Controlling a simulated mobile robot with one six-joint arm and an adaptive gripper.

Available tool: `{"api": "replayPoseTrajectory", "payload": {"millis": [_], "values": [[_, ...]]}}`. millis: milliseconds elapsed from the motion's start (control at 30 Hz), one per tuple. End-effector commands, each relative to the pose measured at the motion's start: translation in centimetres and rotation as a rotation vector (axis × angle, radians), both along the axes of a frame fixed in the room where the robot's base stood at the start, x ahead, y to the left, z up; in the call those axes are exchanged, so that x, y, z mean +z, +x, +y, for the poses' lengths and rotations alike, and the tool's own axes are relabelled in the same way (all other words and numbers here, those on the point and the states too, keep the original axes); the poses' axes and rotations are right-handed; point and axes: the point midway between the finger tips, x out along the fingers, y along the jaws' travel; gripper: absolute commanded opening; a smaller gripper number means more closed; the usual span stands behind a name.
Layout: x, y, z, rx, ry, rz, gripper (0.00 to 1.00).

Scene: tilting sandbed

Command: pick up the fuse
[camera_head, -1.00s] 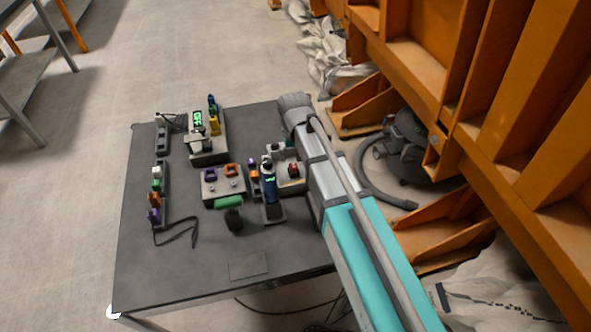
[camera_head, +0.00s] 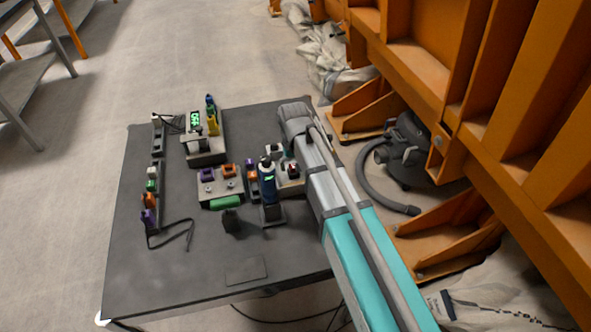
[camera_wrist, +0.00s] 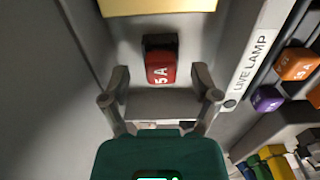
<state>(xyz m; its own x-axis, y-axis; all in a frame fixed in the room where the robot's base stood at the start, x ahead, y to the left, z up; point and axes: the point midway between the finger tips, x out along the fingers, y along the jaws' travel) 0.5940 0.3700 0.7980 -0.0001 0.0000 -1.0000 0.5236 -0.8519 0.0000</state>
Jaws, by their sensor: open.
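A red fuse (camera_wrist: 161,68) marked "5 A", with a dark end, shows near the middle of the wrist view on a grey surface. It also shows as a small red block (camera_head: 293,169) beside my arm in the head view. My gripper (camera_wrist: 161,82) is open in the wrist view, with one finger to the left of the fuse and one to the right. The fingertips are apart from the fuse's sides, and nothing is held. In the head view I cannot make out the fingers clearly.
A "LIVE LAMP" strip (camera_wrist: 252,55) stands right of the fuse, with orange (camera_wrist: 297,64) and purple (camera_wrist: 267,98) blocks beyond. A dark upright device (camera_head: 267,178) stands beside the fuse area on the table (camera_head: 170,275). The table's front is mostly clear. Orange steelwork (camera_head: 480,110) rises at right.

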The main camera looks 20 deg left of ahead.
Motion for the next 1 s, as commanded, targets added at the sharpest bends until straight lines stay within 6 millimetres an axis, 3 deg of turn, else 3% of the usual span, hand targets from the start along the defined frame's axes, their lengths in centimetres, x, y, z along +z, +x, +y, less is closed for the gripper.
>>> {"api": "replayPoseTrajectory", "payload": {"millis": [267, 700, 1000], "values": [[0.0, 0.01, -0.01, 0.0, 0.0, 0.0, 0.79], [0.0, 0.02, -0.03, 0.0, 0.0, 0.0, 0.0], [0.02, 0.04, -0.06, -0.001, -0.001, -0.001, 0.0]]}}
